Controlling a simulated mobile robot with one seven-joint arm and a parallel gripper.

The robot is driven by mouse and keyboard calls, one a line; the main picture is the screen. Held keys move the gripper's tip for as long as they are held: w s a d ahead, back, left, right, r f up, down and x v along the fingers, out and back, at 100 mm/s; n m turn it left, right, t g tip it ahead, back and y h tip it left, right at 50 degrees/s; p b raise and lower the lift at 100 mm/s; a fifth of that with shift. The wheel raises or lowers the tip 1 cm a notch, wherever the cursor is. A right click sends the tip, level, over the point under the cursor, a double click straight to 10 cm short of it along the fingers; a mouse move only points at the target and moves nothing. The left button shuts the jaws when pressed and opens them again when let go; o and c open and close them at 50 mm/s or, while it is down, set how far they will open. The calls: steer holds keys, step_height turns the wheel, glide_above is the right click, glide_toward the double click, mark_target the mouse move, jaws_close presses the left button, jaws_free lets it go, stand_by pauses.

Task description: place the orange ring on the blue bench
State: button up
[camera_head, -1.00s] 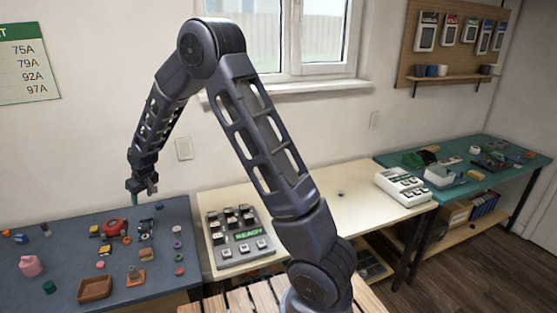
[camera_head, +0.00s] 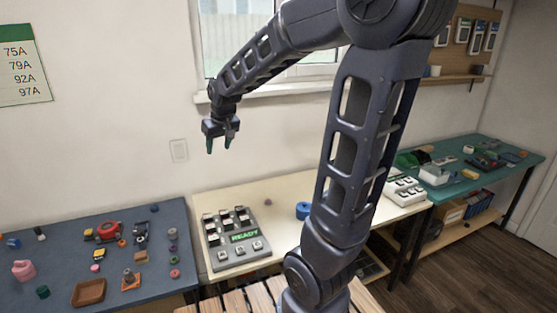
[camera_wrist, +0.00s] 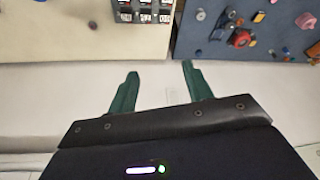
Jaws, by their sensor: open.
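The blue bench (camera_head: 62,268) stands at the left and also shows at the upper right of the wrist view (camera_wrist: 212,28). A small orange item (camera_head: 122,243), possibly the orange ring, lies on it beside a red round tool; it is too small to be sure of its shape. My gripper (camera_head: 219,146) is raised in front of the wall, above the back of the cream bench and right of the blue bench. In the wrist view my gripper's green fingers (camera_wrist: 160,75) are apart, with nothing between them.
The cream bench (camera_head: 275,225) holds a grey key panel (camera_head: 232,238) marked READY and a blue roll (camera_head: 303,210). A teal bench (camera_head: 470,180) stands at the right.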

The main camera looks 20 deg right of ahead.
steer(key=s+d+m, duration=0.1)
steer(key=s+d, duration=0.5)
steer(key=s, duration=0.4)
steer(key=s+d+r+m+h, duration=0.1)
steer(key=s+d+m, duration=0.1)
steer(key=s+d, duration=0.4)
steer(key=s, duration=0.4)
steer(key=shift+s+d+r, duration=0.3)
steer(key=shift+d, duration=0.1)
